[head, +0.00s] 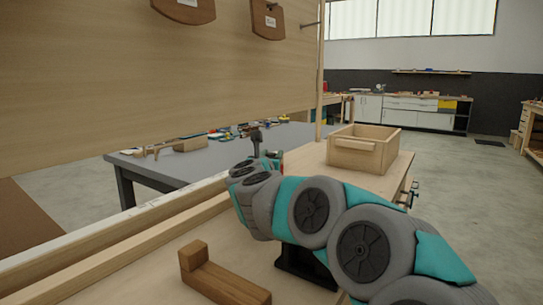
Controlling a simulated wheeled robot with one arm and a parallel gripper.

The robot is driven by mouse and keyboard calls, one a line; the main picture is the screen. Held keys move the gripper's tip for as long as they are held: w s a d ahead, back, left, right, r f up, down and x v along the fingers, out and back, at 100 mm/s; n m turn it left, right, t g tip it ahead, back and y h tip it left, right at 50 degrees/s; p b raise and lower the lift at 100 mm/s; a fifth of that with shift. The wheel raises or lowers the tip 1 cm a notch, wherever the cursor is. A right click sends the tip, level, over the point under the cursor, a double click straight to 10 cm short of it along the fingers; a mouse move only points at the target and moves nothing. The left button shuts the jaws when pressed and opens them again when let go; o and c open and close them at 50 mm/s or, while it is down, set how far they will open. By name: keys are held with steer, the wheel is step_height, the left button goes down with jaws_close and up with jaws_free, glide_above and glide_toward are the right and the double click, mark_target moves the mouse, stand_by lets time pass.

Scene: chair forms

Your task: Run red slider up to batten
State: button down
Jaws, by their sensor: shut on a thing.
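A small strip of red, which I take for the red slider (281,154), shows just past the end of my arm. Most of it is hidden. My gripper (262,162) is at the far end of the arm, over the bench, and shut on it; its fingertips are mostly hidden behind my own wrist. A dark upright piece (257,141) sticks up there; I cannot tell what it belongs to. A long pale wooden batten (130,250) runs along the left side of the bench. I cannot tell the gap between slider and batten.
An L-shaped wooden block (225,284) lies on the bench in front. An open wooden box (363,152) stands at the bench's far end. A grey table (215,160) with scattered tools is behind. A large wooden panel (150,75) hangs at upper left.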

steer(key=shift+a, duration=0.1)
steer(key=shift+s+a+b, duration=0.6)
steer(key=shift+s+b, duration=0.05)
steer(key=shift+s, duration=0.3)
steer(key=shift+s+a+b, duration=0.55)
steer(key=shift+s+b, duration=0.1)
steer(key=shift+s, duration=0.3)
steer(key=shift+c, duration=2.3)
jaws_free()
steer(key=s+d+r+b, duration=0.1)
steer(key=s+d+r, duration=0.1)
steer(key=s, duration=0.5)
steer(key=s+d+r+b, duration=0.1)
steer(key=s+r, duration=0.2)
steer(key=s, duration=0.5)
steer(key=shift+s+d, duration=0.25)
steer(key=shift+d, duration=0.15)
